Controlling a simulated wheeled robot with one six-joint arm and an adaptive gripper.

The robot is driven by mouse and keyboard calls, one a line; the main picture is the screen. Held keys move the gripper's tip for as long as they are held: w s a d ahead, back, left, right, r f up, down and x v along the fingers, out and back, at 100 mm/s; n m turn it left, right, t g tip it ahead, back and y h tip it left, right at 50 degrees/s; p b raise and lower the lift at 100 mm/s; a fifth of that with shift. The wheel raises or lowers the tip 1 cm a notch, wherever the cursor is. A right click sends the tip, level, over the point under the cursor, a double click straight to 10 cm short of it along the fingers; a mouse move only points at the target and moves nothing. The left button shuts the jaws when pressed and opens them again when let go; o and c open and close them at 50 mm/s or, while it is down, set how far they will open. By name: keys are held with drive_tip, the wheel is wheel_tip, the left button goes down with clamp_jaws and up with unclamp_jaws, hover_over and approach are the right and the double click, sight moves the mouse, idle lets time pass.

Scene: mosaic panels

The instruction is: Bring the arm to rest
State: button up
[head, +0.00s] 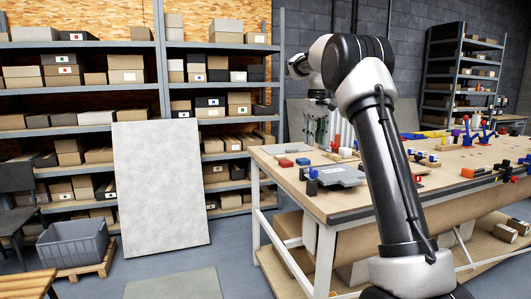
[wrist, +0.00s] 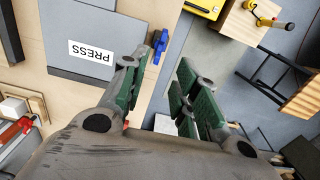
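My arm rises in the head view with its elbow bent high, and its far end points down over the workbench. My gripper (head: 318,128) is small there and partly hidden by the arm. In the wrist view my gripper (wrist: 157,66) has its two green-padded fingers spread apart with nothing between them. The bench edge and grey floor show below and between the fingers.
The workbench (head: 292,181) carries a grey plate (head: 338,175), small blocks and clamps. In the wrist view a grey panel marked PRESS (wrist: 65,28) lies beside a blue clamp (wrist: 158,45). A pale slab (head: 160,185) leans on shelves, near a grey crate (head: 75,245).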

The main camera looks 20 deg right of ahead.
wheel_tip(320, 180, down, 3)
drive_tip(key=shift+w+f+m, duration=0.15)
drive_tip(key=shift+m, duration=0.15)
drive_tip(key=shift+s+a+f, duration=0.1)
drive_tip(key=shift+s+f, duration=0.75)
drive_tip(key=shift+f, duration=0.25)
drive_tip(key=s+a+t, duration=0.1)
drive_tip(key=s+a, duration=0.2)
drive_tip(key=s, duration=1)
drive_tip(key=s+a+t, duration=0.2)
drive_tip(key=s+a, duration=0.1)
drive_tip(key=s, duration=1)
drive_tip(key=s+a+t, duration=0.1)
drive_tip(key=s+a, duration=0.2)
drive_tip(key=s, duration=1)
drive_tip(key=shift+a, duration=0.2)
drive_tip(key=shift+o, duration=0.2)
